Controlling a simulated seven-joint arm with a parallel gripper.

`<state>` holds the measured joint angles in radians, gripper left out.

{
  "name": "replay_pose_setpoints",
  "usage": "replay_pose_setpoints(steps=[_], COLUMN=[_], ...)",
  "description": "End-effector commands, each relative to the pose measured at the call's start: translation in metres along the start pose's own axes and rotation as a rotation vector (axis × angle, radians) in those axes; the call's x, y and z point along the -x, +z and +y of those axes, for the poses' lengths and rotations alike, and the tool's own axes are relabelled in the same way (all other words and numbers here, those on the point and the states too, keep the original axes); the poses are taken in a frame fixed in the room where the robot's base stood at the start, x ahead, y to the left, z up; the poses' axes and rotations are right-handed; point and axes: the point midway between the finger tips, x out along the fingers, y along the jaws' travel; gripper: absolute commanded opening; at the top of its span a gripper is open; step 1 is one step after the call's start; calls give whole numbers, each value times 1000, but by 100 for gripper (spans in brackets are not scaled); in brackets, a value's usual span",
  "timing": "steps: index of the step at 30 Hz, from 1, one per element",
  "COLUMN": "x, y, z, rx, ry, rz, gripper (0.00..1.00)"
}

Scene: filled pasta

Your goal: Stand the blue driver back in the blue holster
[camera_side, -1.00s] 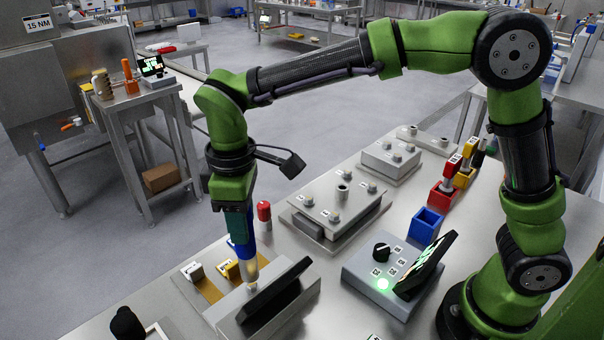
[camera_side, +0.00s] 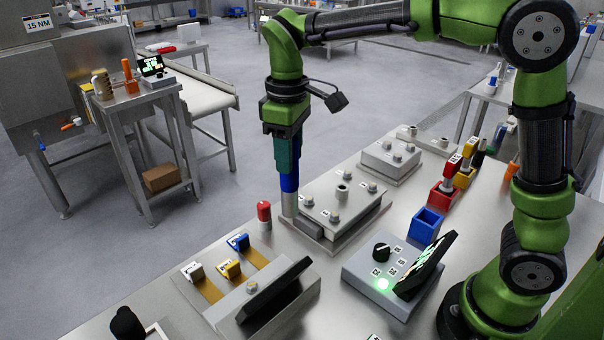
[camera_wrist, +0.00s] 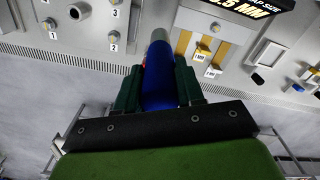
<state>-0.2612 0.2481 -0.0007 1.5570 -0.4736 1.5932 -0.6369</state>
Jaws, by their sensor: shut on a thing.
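In the side view, my gripper (camera_side: 288,160) is shut on the blue driver (camera_side: 289,184) and holds it upright, with its grey lower end pointing down. That end overlaps the left corner of a grey bolted block, and I cannot tell its height above it. In the wrist view, the driver (camera_wrist: 159,82) sits between the green fingers of my gripper. The blue holster (camera_side: 427,224) is an open-topped box, empty as far as I can see, on the bench to the right of the driver.
The bolted block (camera_side: 350,190) stands between driver and holster. A red holster (camera_side: 443,194) and yellow holster (camera_side: 464,178) with drivers stand behind the blue one. A control box with a tilted screen (camera_side: 427,264) is in front. A red-topped post (camera_side: 264,214) stands left.

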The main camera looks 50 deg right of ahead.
Motion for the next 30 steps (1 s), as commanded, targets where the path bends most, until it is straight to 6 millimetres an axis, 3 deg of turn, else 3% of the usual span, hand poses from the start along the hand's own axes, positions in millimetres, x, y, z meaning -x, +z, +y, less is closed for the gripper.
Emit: replay_pose_setpoints(steps=[1,6,12,15,18,22,25,30], x=[6,16,21,19,14,5,-4,-10], y=[13,65,144,187,226,264,278,282], z=[23,86,141,157,164,163,157,153], rx=[-57,-225,-422,-513,-590,-650,-655,-626], ry=[1,-1,-1,-1,-2,-2,-2,1], rz=[5,3,4,4,3,2,1,1], gripper=[0,0,0,0,0,0,0,0])
